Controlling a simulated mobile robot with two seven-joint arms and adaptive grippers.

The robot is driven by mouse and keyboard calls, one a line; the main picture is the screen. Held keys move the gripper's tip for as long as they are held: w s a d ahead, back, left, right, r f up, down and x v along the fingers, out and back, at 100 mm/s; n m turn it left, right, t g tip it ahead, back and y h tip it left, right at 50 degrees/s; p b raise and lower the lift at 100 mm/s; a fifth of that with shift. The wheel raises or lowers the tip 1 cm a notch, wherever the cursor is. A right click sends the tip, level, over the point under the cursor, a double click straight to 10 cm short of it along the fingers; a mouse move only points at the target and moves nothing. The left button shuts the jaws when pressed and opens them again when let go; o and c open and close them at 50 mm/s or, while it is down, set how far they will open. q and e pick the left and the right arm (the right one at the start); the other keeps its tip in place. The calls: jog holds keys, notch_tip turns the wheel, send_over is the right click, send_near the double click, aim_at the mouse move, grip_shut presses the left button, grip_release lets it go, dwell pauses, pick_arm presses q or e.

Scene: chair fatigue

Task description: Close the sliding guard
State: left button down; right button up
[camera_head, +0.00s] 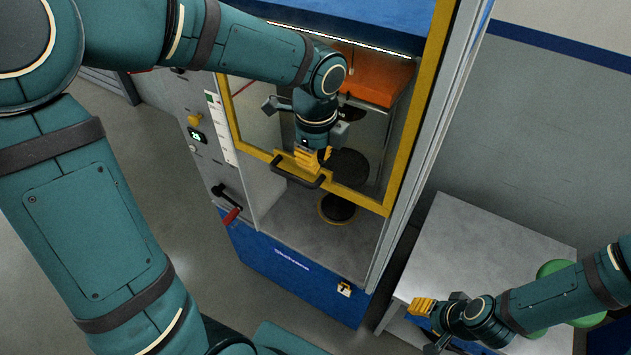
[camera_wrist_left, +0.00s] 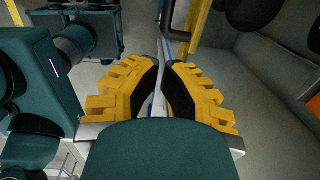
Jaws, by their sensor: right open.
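The sliding guard has a yellow frame (camera_head: 372,199) with clear panels and stands partly lowered, with an open gap below its bottom bar. A black handle (camera_head: 289,177) is on that bar. My left gripper (camera_head: 308,165) is right at the handle, pointing down. In the left wrist view its yellow fingers (camera_wrist_left: 162,68) nearly meet at the tips. I see nothing clearly held between them, and contact with the handle is unclear. My right gripper (camera_head: 428,328) is open and empty above the grey table, away from the guard.
Inside the machine are an orange chair seat (camera_head: 377,82) and dark round pads (camera_head: 337,208). A red-gripped lever (camera_head: 231,214) and control buttons are on the left side panel. The grey table (camera_head: 470,245) at right bears a green round object (camera_head: 553,268).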

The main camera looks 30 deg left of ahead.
aim_at(315, 184)
pick_arm(q)
jog(key=f, duration=0.8)
jog(key=shift+w+a+f+b, duration=0.15)
jog(key=shift+w+b, duration=0.15)
jog(key=shift+b, duration=0.05)
pick_arm(e)
jog(key=shift+w+f, duration=0.1)
jog(key=shift+f, duration=0.35)
